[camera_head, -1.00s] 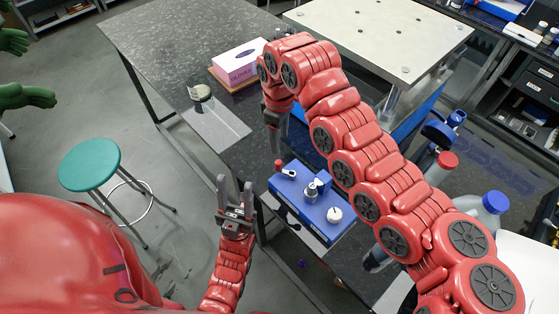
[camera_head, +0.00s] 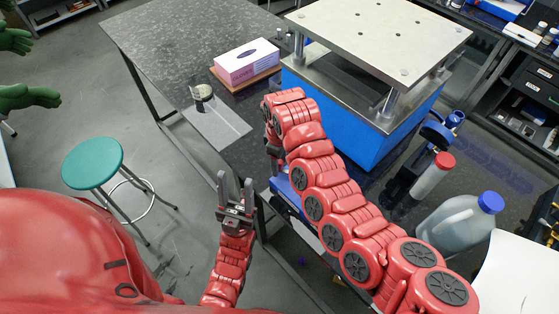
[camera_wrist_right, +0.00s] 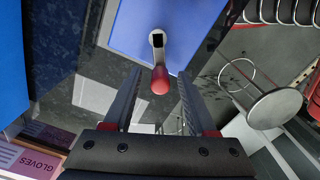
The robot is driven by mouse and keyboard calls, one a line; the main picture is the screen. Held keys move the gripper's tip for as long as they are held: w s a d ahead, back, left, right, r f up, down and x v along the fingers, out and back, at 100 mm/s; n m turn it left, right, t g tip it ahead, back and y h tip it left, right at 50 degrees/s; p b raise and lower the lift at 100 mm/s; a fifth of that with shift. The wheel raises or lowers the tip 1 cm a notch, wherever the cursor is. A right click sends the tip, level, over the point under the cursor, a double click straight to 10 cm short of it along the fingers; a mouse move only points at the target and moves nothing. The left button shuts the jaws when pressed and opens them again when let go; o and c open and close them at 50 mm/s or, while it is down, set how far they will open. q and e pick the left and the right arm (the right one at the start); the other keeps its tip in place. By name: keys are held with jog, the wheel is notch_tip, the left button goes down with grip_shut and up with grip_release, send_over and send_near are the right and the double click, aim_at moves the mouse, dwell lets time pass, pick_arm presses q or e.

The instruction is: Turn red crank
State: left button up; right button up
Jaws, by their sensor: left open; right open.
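The red-knobbed crank (camera_wrist_right: 160,82) shows in the right wrist view. Its short grey arm hangs from a square pivot on the blue box (camera_wrist_right: 128,30), with the red knob at the lower end. My right gripper (camera_wrist_right: 160,72) is open, with the knob between its two fingers and a gap on each side. In the head view my right arm hides the crank and most of the blue box (camera_head: 284,187); only parts of the box's edge show. My left gripper (camera_head: 235,186) is open and empty, left of the table edge.
A large blue press with a metal top plate (camera_head: 385,35) stands behind my right arm. A gloves box (camera_head: 247,62) and a small jar (camera_head: 202,93) are on the dark table. A grey jug (camera_head: 460,225) stands at right. A green stool (camera_head: 92,162) is at left.

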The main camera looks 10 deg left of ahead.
grip_shut()
